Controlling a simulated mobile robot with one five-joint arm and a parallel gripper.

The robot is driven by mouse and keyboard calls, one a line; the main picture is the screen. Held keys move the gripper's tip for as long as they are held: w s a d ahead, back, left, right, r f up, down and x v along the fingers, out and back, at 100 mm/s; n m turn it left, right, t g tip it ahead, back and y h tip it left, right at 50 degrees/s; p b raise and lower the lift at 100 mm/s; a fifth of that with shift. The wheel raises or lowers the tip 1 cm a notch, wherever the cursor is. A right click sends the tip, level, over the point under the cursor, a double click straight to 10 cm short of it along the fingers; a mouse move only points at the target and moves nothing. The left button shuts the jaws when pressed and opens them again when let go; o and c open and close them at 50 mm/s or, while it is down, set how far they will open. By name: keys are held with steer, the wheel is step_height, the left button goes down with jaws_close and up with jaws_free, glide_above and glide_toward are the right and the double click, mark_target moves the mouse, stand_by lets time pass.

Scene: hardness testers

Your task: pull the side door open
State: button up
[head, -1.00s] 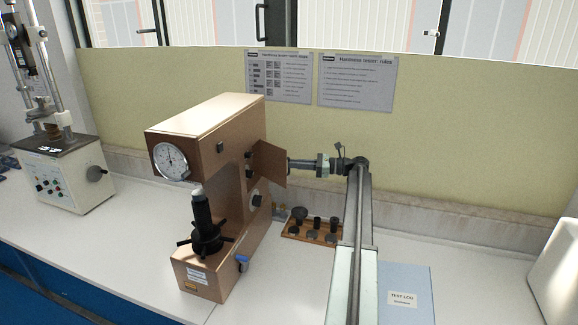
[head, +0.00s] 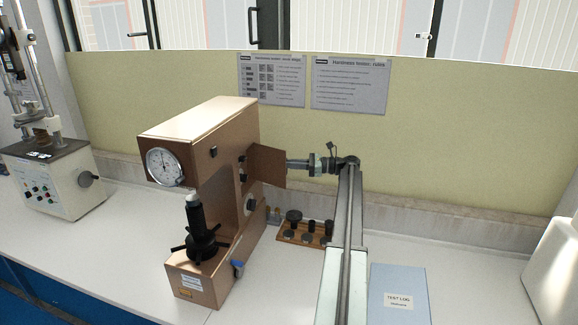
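The hardness tester (head: 205,165) is a brown, C-shaped machine with a round dial on its front and a black handwheel below. Its side door (head: 268,165) is a thin brown panel on the right side of the upper housing. The door stands out from the body, partly open. My gripper (head: 290,164) comes from the right and meets the door's outer edge. The door seems to cover its fingertips, so I cannot see whether they touch or grip the panel.
A wooden block with dark weights or anvils (head: 304,233) sits behind my arm. A blue test log (head: 398,293) lies right of my arm. A white machine (head: 55,180) stands far left, and a white object (head: 556,270) far right. Bare bench lies in front.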

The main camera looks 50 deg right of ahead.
steer(key=o, duration=0.4)
steer(key=shift+d+f, duration=0.1)
steer(key=shift+d, duration=0.05)
steer(key=shift+s, duration=0.1)
steer(key=shift+d, duration=0.1)
steer(key=v, duration=0.7)
steer(key=shift+s+d, duration=0.15)
steer(key=shift+s, duration=0.15)
steer(key=shift+c, duration=0.4)
